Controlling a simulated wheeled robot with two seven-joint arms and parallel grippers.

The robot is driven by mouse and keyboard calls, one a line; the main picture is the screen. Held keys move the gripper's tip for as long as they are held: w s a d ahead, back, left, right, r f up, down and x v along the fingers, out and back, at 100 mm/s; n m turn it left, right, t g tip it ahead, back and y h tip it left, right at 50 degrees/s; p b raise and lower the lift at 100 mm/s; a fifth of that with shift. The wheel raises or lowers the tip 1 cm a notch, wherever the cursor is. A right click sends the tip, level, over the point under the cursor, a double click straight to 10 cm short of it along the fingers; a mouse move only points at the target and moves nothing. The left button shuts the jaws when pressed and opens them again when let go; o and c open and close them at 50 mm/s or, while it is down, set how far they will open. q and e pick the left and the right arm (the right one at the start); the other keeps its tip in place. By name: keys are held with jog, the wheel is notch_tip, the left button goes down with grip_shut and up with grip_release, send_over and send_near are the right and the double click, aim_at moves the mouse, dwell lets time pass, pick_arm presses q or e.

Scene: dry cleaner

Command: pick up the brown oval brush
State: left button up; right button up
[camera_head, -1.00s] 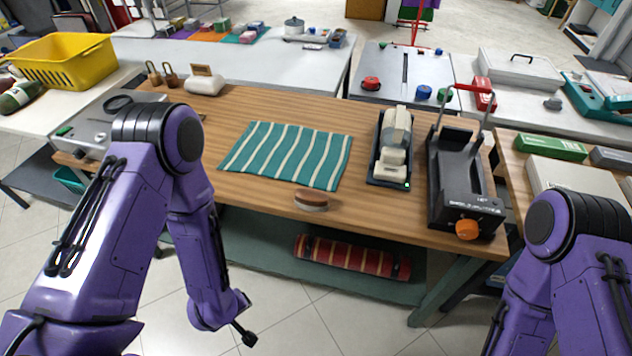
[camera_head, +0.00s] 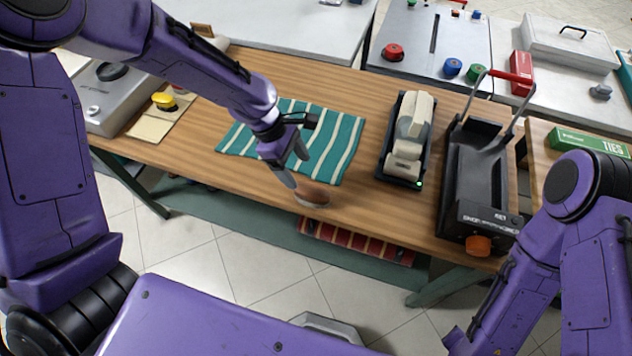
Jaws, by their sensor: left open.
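The brown oval brush (camera_head: 314,194) lies on the wooden table near its front edge, brown back up and pale bristles below. My left gripper (camera_head: 296,168) is over the table, just behind and to the left of the brush. Its fingers are open and empty, pointing down toward the brush, and the nearer finger comes close to the brush's left end. Whether that finger touches the brush I cannot tell. My right arm is at the lower right, and its gripper does not show.
A green and white striped cloth (camera_head: 341,138) lies behind the brush, partly hidden by my left gripper. A beige device in a black tray (camera_head: 398,178) and a black machine with an orange knob (camera_head: 478,245) stand to the right. A red striped roll (camera_head: 360,241) lies on the lower shelf.

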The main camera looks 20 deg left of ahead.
aim_at(311, 189)
pick_arm(q)
jog(key=d+f, duration=0.1)
jog(key=s+d+f, duration=0.1)
jog(key=s+f, duration=0.1)
jog(key=shift+d+f+p, duration=0.35)
jog(key=shift+d+f, duration=0.05)
jog(key=f, duration=0.1)
jog(key=d+f, duration=0.1)
jog(key=w+f, duration=0.1)
jog(key=shift+d+f, duration=0.1)
jog(key=shift+d, duration=0.15)
jog(key=shift+f, duration=0.35)
jog(key=shift+s+r, duration=0.1)
jog(key=shift+s, duration=0.05)
jog(key=shift+c, duration=1.2)
jog(key=c, duration=0.8)
